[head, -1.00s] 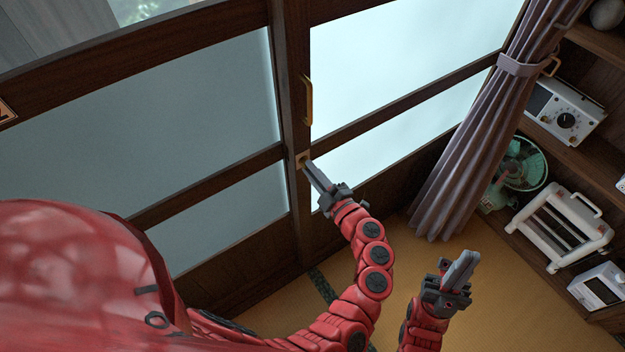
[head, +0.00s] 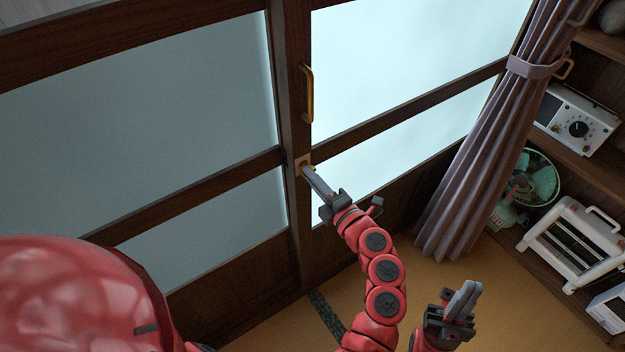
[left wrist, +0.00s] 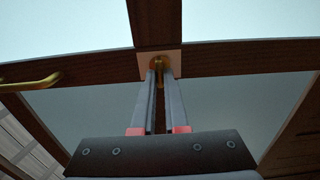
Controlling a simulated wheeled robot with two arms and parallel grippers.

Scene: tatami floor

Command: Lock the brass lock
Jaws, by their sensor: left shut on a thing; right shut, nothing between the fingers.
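The brass lock (head: 303,165) is a small brass piece on a square plate, set on the dark wooden door stile below the brass handle. It also shows in the left wrist view (left wrist: 158,62), at the far end of my fingers. My left gripper (head: 308,174) is at the lock, shut on its small brass knob; the fingertips hide part of it in the head view. The left wrist view shows my left fingers (left wrist: 159,78) reaching to the knob from below. My right gripper (head: 470,293) is shut and empty, held over the tatami at the lower right, away from the door.
The brass door handle (head: 307,94) is above the lock. A tied curtain (head: 478,140) hangs to the right. A shelf holds a radio (head: 574,121), a green fan (head: 535,180) and a white heater (head: 570,245). The tatami floor (head: 510,315) around my right gripper is clear.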

